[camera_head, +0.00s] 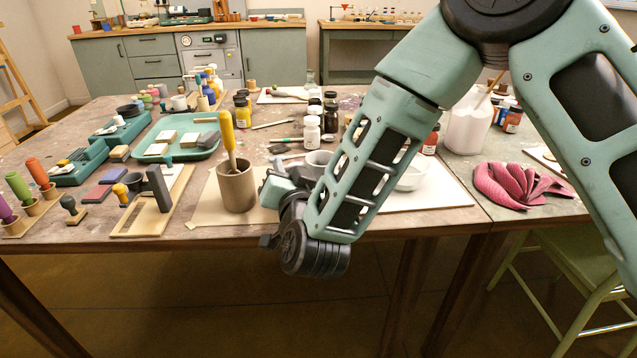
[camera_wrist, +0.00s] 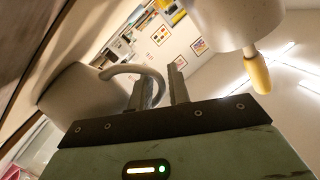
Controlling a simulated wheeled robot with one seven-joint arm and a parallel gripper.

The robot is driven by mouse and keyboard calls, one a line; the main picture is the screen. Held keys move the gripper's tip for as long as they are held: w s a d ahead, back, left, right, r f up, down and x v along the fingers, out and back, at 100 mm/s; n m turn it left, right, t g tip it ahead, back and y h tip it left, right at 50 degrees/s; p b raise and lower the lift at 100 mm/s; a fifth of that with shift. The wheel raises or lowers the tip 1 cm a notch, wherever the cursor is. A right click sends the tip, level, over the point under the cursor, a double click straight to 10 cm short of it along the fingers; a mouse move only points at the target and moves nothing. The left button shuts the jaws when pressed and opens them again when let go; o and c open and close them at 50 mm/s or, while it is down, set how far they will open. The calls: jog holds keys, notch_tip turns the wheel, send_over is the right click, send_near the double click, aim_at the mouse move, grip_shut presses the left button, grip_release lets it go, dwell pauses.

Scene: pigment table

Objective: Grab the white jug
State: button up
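A pale grey-white jug (camera_head: 317,161) stands on the table just beyond my gripper (camera_head: 288,176) in the head view, partly hidden by my arm. In the wrist view the jug's body (camera_wrist: 80,108) is at the left, and its looped handle (camera_wrist: 130,70) reaches toward my gripper (camera_wrist: 160,88). The two fingers are apart, and part of the handle appears between them. I cannot tell whether either finger touches it. A larger white container (camera_head: 468,122) with a stick in it stands at the right of the table.
A brown crock (camera_head: 237,186) with a yellow-handled tool stands close left of my gripper; the crock also shows in the wrist view (camera_wrist: 225,22). Several jars (camera_head: 313,124) stand behind the jug. A white bowl (camera_head: 411,177) sits right of my forearm. Pink petal-like pieces (camera_head: 520,186) lie far right.

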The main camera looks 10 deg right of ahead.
grip_shut()
jog(key=shift+r, duration=0.15)
